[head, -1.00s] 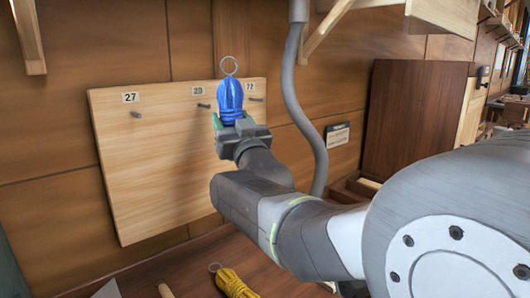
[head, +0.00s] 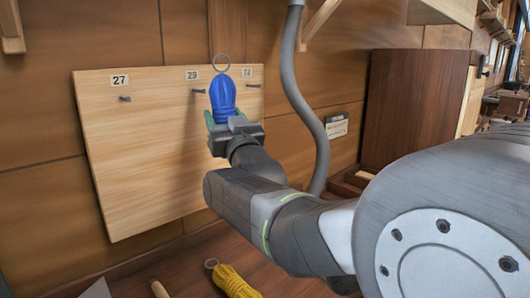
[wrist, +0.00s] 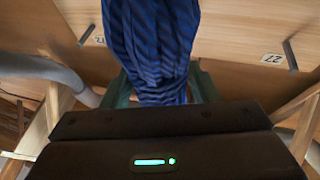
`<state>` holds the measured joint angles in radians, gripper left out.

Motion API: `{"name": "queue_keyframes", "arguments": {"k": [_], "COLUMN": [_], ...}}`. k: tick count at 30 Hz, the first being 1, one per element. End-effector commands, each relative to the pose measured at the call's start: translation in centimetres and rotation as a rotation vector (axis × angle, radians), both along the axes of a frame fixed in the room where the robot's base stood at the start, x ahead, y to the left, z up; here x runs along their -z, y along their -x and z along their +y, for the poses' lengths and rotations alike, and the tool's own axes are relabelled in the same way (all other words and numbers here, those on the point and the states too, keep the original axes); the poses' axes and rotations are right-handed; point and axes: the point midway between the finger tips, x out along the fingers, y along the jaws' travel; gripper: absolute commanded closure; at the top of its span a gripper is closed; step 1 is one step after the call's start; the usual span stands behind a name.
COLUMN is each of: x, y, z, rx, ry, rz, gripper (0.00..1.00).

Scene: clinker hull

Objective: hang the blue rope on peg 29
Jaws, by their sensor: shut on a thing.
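The blue rope (head: 222,98) is a bundled coil with a metal ring (head: 220,62) at its top. My gripper (head: 224,120) is shut on its lower part and holds it upright in front of the peg board (head: 150,160). Peg 29 (head: 199,91) sticks out under its label (head: 192,75), just left of the rope in the head view. The ring appears above that peg's height and apart from it. The blue rope also fills the upper middle of the wrist view (wrist: 150,45), between the green fingers. The ring is out of sight there.
Peg 27 (head: 125,99) is bare at the left of the board, and a third peg (head: 252,86) is at the right. A grey pipe (head: 300,95) runs down right of the board. A yellow rope (head: 235,282) lies on the bench below.

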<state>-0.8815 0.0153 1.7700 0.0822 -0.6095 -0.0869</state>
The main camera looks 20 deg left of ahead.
Motion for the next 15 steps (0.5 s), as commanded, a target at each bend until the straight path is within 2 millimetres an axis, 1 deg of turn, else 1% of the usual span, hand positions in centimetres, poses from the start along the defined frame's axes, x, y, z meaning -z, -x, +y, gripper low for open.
{"name": "queue_keyframes", "arguments": {"k": [1,5,6,10,15], "x": [1.0,3.0,3.8,5.3,6.2], "y": [0.0,0.0,0.0,0.0,0.0], "z": [0.0,0.0,0.0,0.0,0.0], "rx": [0.000,0.000,0.000,0.000,0.000], "ry": [-0.001,-0.001,-0.001,-0.001,-0.001], "rz": [-0.001,-0.001,-0.001,-0.001,-0.001], "gripper": [0.75,0.75,0.75,0.75,0.75]}}
